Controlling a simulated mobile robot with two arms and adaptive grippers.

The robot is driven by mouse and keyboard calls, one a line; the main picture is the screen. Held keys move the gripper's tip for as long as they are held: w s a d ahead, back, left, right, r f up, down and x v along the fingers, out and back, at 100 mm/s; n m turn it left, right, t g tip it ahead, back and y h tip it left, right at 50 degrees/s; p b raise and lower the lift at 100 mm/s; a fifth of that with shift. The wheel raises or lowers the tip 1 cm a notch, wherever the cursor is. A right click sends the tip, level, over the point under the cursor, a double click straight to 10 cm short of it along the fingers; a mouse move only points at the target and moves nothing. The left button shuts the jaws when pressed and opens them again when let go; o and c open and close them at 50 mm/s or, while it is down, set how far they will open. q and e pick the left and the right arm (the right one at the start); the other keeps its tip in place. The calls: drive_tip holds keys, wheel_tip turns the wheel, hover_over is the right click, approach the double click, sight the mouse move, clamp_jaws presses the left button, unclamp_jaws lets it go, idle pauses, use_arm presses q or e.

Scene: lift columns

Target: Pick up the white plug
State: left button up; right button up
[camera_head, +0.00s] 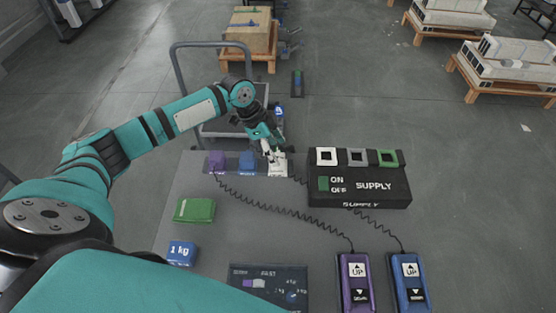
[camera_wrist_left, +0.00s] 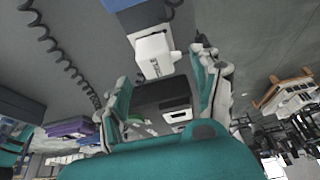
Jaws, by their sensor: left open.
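The white plug (camera_head: 278,168) sits at the right end of a row at the back edge of the grey table, beside a blue plug (camera_head: 247,161) and a purple plug (camera_head: 216,160). My left gripper (camera_head: 269,152) is open, pointing down just above and behind the white plug. In the left wrist view the white plug (camera_wrist_left: 153,52) appears between the spread fingers of the left gripper (camera_wrist_left: 160,68), near their tips; I cannot tell whether they touch it. My right gripper is not in view.
A black supply box (camera_head: 358,185) with white, grey and green sockets stands right of the plugs. Coiled cords run to purple (camera_head: 356,283) and blue (camera_head: 409,283) handsets. A green block (camera_head: 194,210) and a blue 1 kg block (camera_head: 181,253) lie at left.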

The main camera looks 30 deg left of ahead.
sight(278, 157)
use_arm(q)
drive_tip(key=x, duration=0.3)
drive_tip(key=shift+s+f+p, duration=0.2)
drive_tip(key=shift+f+p, duration=0.1)
drive_tip(key=shift+p, duration=0.1)
drive_tip(key=shift+f, duration=0.2)
drive_tip(key=c, duration=1.2)
drive_tip(key=shift+o, duration=0.2)
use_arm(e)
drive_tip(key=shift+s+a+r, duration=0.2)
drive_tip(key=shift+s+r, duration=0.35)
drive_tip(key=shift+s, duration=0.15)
use_arm(q)
drive_tip(key=shift+r, duration=0.1)
